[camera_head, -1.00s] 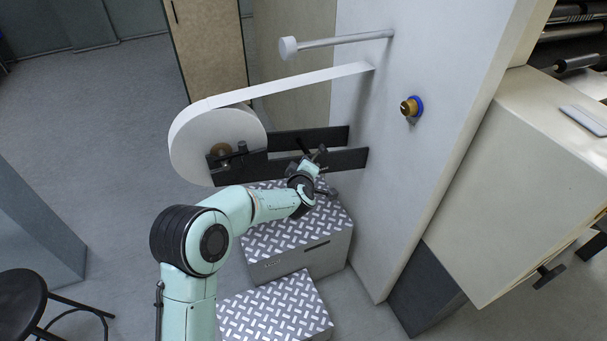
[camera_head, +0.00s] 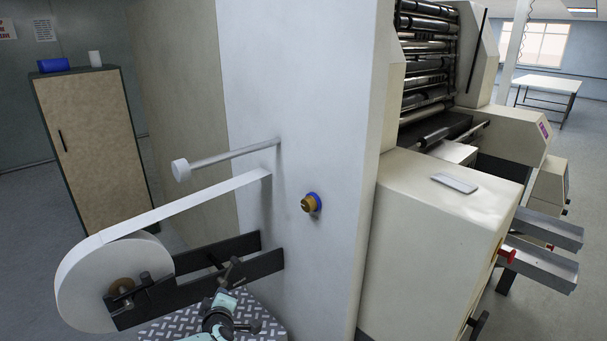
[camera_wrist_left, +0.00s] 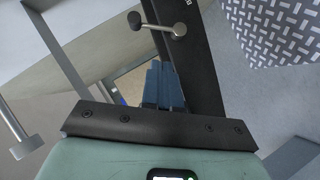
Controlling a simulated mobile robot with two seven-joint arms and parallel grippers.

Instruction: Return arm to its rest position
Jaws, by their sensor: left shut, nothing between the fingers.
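My left arm's wrist (camera_head: 220,318) shows at the bottom edge of the head view, in front of the dark rails and above the patterned step. In the left wrist view my left gripper (camera_wrist_left: 162,72) has its blue-grey fingers together with nothing between them. I cannot tell the exact gap to the rail. The rest of the left arm lies below the head view. My right arm and gripper are not in view.
The film roll (camera_head: 82,285) hangs on the dark rails (camera_head: 255,262), its white web running up to the grey machine wall (camera_head: 300,130). The patterned step (camera_head: 262,312) lies below.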

